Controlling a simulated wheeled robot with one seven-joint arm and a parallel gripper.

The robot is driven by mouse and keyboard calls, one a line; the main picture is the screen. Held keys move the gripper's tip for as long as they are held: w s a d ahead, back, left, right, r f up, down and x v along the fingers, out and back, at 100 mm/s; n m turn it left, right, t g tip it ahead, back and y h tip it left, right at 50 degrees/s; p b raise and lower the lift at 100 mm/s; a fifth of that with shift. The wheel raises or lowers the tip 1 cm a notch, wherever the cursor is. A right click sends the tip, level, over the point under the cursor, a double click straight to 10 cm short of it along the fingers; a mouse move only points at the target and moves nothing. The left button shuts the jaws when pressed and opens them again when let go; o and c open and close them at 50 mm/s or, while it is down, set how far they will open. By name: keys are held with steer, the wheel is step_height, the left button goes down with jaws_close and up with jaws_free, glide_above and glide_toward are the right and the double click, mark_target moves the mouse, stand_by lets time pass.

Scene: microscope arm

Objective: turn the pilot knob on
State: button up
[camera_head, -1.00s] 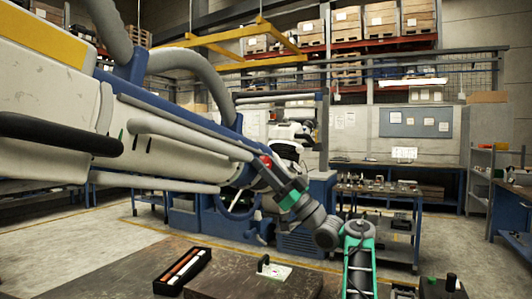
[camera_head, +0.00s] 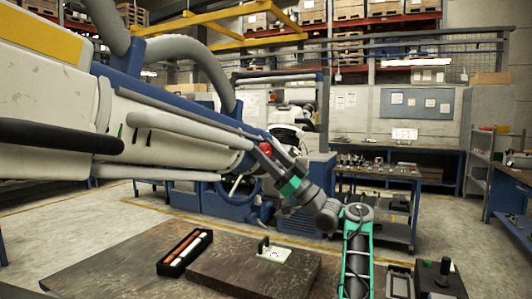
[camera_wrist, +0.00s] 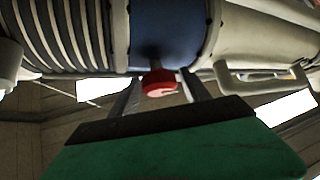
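The pilot knob is a small red knob (camera_wrist: 160,83) under a blue band (camera_wrist: 172,35) of the large white-and-blue machine arm (camera_head: 150,130). It also shows as a red spot in the head view (camera_head: 265,148). My gripper (camera_wrist: 158,84) has its two grey fingers spread, one to each side of the knob, with a gap visible on both sides. In the head view my gripper (camera_head: 268,158) reaches up from the lower right to the machine's underside at the knob. Its fingertips are too small there to tell contact.
Below lies a dark work table (camera_head: 100,272) with a black tray (camera_head: 185,252) of rods, a raised board (camera_head: 250,275) and a pale plate with a black handle (camera_head: 273,253). Grey hoses and ribbed tubing run close to the knob. Benches and shelves stand farther back.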

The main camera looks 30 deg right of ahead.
steer(key=shift+o, duration=0.9)
steer(key=shift+f, duration=0.1)
steer(key=shift+s+d+f, duration=0.15)
steer(key=shift+d+f, duration=0.05)
steer(key=shift+f, duration=0.1)
steer(key=b+v, duration=0.3)
steer(key=v, duration=0.4)
